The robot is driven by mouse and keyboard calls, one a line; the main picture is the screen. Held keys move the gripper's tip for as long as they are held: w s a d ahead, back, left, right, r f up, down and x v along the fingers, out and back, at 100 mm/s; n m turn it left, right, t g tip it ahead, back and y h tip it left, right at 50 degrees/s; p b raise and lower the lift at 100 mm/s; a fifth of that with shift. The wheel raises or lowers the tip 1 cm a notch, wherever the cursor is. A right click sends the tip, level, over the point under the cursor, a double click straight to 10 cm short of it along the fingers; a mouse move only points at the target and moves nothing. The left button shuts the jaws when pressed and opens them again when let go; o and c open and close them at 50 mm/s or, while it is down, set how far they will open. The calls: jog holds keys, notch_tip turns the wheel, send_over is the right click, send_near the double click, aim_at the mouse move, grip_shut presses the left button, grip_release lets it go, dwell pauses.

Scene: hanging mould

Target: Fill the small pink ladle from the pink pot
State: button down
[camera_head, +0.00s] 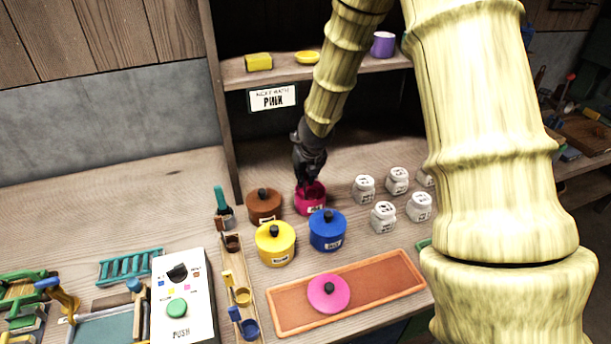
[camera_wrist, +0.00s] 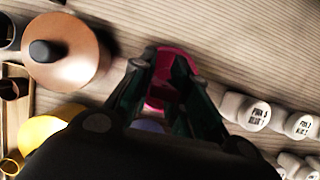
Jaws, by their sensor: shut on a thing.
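The pink pot (camera_head: 312,203) stands open on the wooden bench, behind the blue pot. Its pink lid (camera_head: 328,294) lies on the orange tray (camera_head: 395,282). My gripper (camera_head: 309,178) points down at the pot's mouth, with its fingertips at or just inside the rim. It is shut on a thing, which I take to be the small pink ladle. The ladle's bowl is hidden, and I cannot tell if it holds any pink. In the wrist view, the pink pot (camera_wrist: 176,62) shows between and beyond the dark fingers.
Lidded brown (camera_head: 264,207), yellow (camera_head: 275,245) and blue (camera_head: 327,232) pots crowd the pink pot. Several white jars (camera_head: 383,217) stand to the right. A ladle rack (camera_head: 240,280) and a white push-button box (camera_head: 183,300) are at left. A shelf (camera_head: 280,72) hangs behind.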

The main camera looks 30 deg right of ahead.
jog(key=shift+r+p, duration=2.55)
jog(key=shift+r, duration=0.25)
